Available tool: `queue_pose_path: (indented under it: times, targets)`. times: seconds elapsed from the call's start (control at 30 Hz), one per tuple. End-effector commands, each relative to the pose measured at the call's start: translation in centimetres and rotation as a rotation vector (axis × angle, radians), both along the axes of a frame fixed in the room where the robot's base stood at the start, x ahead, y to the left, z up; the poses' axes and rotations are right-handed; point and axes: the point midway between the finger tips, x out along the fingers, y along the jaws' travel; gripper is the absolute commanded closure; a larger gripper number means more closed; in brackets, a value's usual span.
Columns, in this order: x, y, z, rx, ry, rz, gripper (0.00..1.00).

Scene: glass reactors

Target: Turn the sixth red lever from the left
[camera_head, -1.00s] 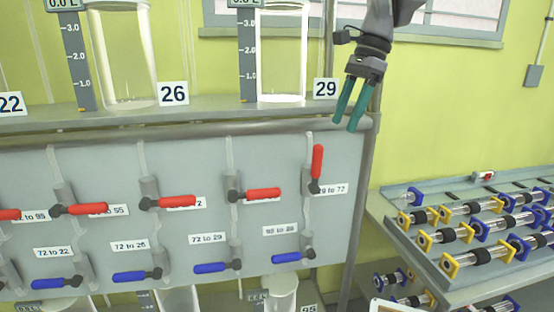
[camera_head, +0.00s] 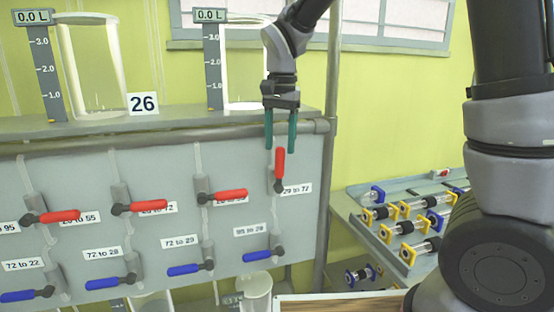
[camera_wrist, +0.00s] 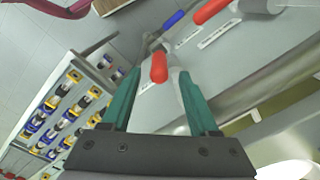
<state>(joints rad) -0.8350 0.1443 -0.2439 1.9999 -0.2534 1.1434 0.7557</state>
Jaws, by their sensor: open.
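The rightmost red lever (camera_head: 280,165) on the panel stands upright, its handle pointing up, beside the label "29 to 72" or similar. My gripper (camera_head: 280,143) points down with its two teal fingers apart, just above and around the top of this handle. In the wrist view the red tip of the lever (camera_wrist: 158,68) shows between the open fingers (camera_wrist: 158,82); I cannot tell whether they touch it. Other red levers lie sideways to its left: one (camera_head: 230,196), another (camera_head: 148,206) and a third (camera_head: 60,216). Levers farther left are outside the head view.
Blue levers, such as one (camera_head: 262,255), run along the lower row of the grey panel (camera_head: 325,150). Glass vessels stand on the shelf (camera_head: 170,122) above. A rack (camera_head: 375,235) of yellow and blue-ended glass parts stands at the right. Vertical pipes run behind the levers.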

Motion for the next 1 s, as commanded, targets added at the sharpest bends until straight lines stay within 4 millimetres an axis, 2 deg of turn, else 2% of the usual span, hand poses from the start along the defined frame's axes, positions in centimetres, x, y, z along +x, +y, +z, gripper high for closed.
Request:
queue_pose_path:
  times: [0.1, 0.3, 0.67, 0.8, 0.83, 1.0]
  targets:
    - [0.0, 0.0, -2.2, -0.002, 0.002, 0.0, 0.39]
    - [0.0, 0.1, -4.3, 0.0, 0.001, 0.0, 0.39]
    - [0.1, 0.2, -4.8, 0.001, 0.0, -0.001, 0.39]
    - [0.1, 0.2, -4.8, 0.001, 0.0, -0.001, 0.93]
    - [0.1, 0.2, -4.8, 0.001, 0.0, -0.001, 1.0]
    - [0.1, 0.2, -4.8, 0.001, 0.0, -0.001, 1.0]
